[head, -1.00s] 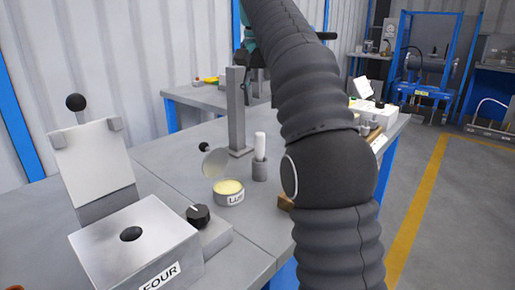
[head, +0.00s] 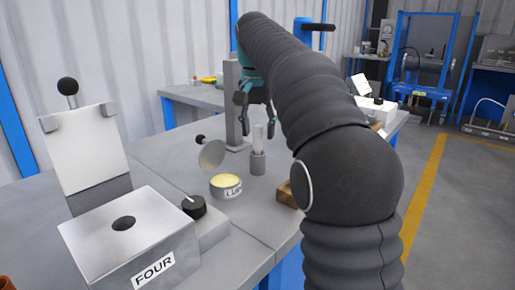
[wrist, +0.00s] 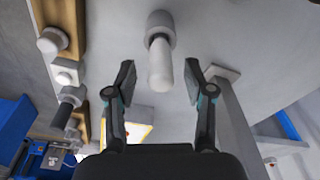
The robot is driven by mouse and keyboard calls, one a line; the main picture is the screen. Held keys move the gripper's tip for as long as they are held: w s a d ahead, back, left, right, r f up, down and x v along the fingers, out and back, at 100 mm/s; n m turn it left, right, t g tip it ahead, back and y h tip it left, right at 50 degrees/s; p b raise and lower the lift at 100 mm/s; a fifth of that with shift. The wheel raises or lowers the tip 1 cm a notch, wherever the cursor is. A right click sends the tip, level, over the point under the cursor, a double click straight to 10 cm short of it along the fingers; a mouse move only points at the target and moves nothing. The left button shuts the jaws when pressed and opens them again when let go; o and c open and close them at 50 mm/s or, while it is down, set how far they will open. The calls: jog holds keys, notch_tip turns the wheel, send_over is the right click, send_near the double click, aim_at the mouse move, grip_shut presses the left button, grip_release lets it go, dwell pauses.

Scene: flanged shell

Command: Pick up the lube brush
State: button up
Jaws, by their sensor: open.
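The lube brush (head: 258,135) shows as a white upright handle in a small grey round holder (head: 258,164), beside the lube tin (head: 226,192). In the wrist view the white handle (wrist: 160,65) points toward the camera between the two fingers, with the grey holder behind it. My gripper (head: 257,112) is open and empty above the holder. In the wrist view my gripper (wrist: 160,84) has a finger on each side of the handle, with gaps on both sides. The brush's bristle end is hidden in the holder.
A grey post (head: 233,105) stands close to my gripper; it also shows at right in the wrist view (wrist: 235,115). The tin's round lid (head: 212,154) stands open. A metal box marked FOUR (head: 130,240) is at front left. A wooden block (head: 287,194) lies near the table edge.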

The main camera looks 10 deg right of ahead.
aim_at(258, 139)
notch_tip(258, 139, down, 4)
jog(key=shift+r+b, duration=0.25)
jog(key=shift+b, duration=0.1)
jog(key=shift+w, duration=0.1)
grip_shut()
